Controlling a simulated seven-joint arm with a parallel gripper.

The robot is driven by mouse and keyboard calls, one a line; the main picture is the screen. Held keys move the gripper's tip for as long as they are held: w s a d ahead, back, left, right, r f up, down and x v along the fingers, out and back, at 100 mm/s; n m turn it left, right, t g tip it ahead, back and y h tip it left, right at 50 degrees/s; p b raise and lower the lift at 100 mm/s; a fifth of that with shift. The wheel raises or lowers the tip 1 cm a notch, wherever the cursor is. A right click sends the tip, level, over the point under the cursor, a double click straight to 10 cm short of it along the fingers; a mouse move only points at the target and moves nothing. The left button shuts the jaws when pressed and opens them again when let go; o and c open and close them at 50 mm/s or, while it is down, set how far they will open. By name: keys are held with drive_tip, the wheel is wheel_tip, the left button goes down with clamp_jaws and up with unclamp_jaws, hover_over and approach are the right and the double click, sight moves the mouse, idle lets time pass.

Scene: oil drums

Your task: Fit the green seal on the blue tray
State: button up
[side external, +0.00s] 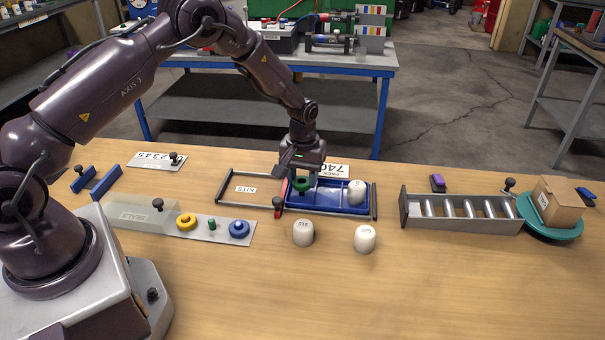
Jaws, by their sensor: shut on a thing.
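My gripper (301,180) points down over the left part of the blue tray and is shut on the green seal (301,187). The seal is a small green ring, partly hidden by the fingers. The blue tray (322,209) lies in the middle of the table, with a white drum (357,192) standing in its right part. The seal is at the tray's left end; I cannot tell whether it touches anything below it.
Two white drums (303,232) (365,239) stand in front of the tray. A roller rack (463,227) and teal turntable (560,232) with a carton (557,199) stand right. The front table is clear.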

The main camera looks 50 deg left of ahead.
drive_tip(key=shift+f, duration=0.6)
idle(0.4)
drive_tip(key=o, duration=1.4)
drive_tip(key=shift+r, duration=2.8)
drive_tip(key=s, duration=0.1)
drive_tip(key=s+m, duration=0.1)
drive_tip(key=s+g, duration=0.1)
drive_tip(key=shift+d+f, duration=0.2)
drive_tip(key=shift+f, duration=0.1)
drive_tip(key=s+d+r+m+t, duration=0.2)
drive_tip(key=s+r, duration=0.6)
drive_tip(key=r, duration=0.1)
drive_tip(key=s+d+r+m+t, duration=0.2)
drive_tip(key=s+r, duration=0.6)
drive_tip(key=r, duration=0.2)
drive_tip(key=s+d+r+m+t, duration=0.2)
drive_tip(key=s+r, duration=0.7)
drive_tip(key=shift+d+r+m+t, duration=0.15)
drive_tip(key=shift+d+m+t, duration=0.1)
drive_tip(key=shift+m+t, duration=0.05)
